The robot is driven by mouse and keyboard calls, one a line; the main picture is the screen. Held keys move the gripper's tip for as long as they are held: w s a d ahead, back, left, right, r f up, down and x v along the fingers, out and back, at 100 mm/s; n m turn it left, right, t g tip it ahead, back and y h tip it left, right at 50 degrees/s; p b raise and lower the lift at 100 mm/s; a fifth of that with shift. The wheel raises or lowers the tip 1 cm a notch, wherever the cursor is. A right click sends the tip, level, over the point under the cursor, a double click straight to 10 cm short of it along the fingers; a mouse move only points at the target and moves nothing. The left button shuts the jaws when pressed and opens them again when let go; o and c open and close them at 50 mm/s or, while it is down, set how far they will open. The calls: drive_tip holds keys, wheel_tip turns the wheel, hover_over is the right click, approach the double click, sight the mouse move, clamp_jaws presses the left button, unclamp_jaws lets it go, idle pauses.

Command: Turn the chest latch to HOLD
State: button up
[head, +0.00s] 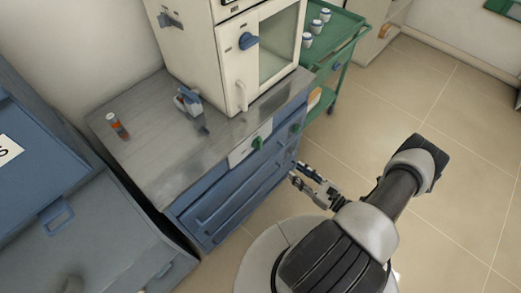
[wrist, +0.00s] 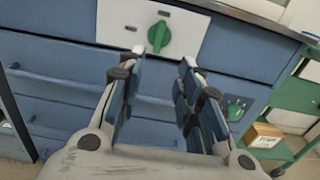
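A green knob (wrist: 158,36) sits on a white plate (wrist: 190,40) at the top front of the blue drawer chest (wrist: 60,60); I take it for the chest latch. Its grip bar stands close to upright, tilted slightly. In the head view my gripper (head: 294,178) is in front of the drawers.
A second green knob (wrist: 235,109) is on the chest's right. A furnace (head: 235,60) with a blue knob (head: 249,41), an orange-banded vial (head: 117,126) and a blue-and-white item (head: 188,100) stand on the metal top. A green cart (head: 338,55) is beyond; floor at right is clear.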

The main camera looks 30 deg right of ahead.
sight(259, 144)
drive_tip(key=b+x, duration=0.3)
drive_tip(key=x, duration=1.3)
drive_tip(key=shift+w, duration=0.4)
drive_tip(key=shift+a, duration=0.1)
clamp_jaws()
